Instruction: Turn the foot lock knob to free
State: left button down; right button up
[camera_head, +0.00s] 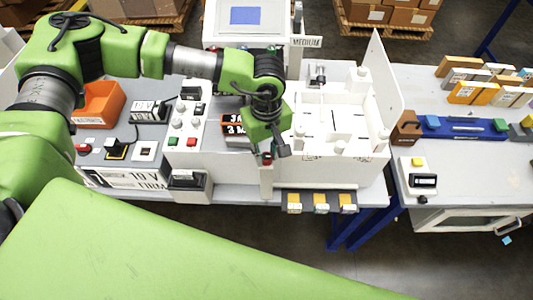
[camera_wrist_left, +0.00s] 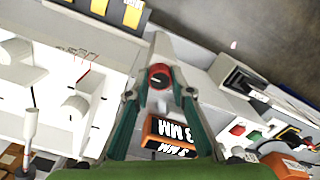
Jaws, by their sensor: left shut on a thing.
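The red knob (camera_wrist_left: 159,77) with a dark centre and a pale mark sits on a narrow white post in the left wrist view. In the head view only a bit of its red (camera_head: 267,160) shows below my gripper. My left gripper (camera_head: 272,152) points down over the post, and its two fingers stand on either side of the knob in the wrist view (camera_wrist_left: 160,92). It is shut on the knob; the exact contact is hard to see. Whether the mark stands at free or lock cannot be read. My right gripper is not in view.
An orange and black block (camera_wrist_left: 168,135) reading "3 MM" lies close beside the knob. Button panels (camera_head: 183,125) are to the left. Yellow-topped pieces (camera_head: 320,202) line the front edge.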

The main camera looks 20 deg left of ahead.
aim_at(267, 156)
pick_arm(q)
jog(key=n+b, duration=0.4)
jog(key=b, duration=0.2)
jog(key=n+b, duration=0.4)
jog(key=b, duration=0.2)
jog(key=n+b, duration=0.4)
jog(key=b, duration=0.2)
jog(key=shift+f+n, duration=0.25)
jog(key=shift+n, duration=0.15)
jog(key=n+b, duration=0.2)
jog(key=n, duration=0.1)
jog(key=shift+r+b, duration=0.15)
jog(key=shift+b, duration=0.25)
jog(key=shift+r+n+b, duration=0.1)
jog(key=shift+n+b, duration=0.25)
jog(key=shift+n, duration=0.45)
jog(key=shift+r, duration=0.1)
jog(key=c, duration=1.8)
grip_release()
jog(key=shift+r, duration=0.25)
notch_tip(267, 156, up, 11)
jog(key=shift+r, duration=0.2)
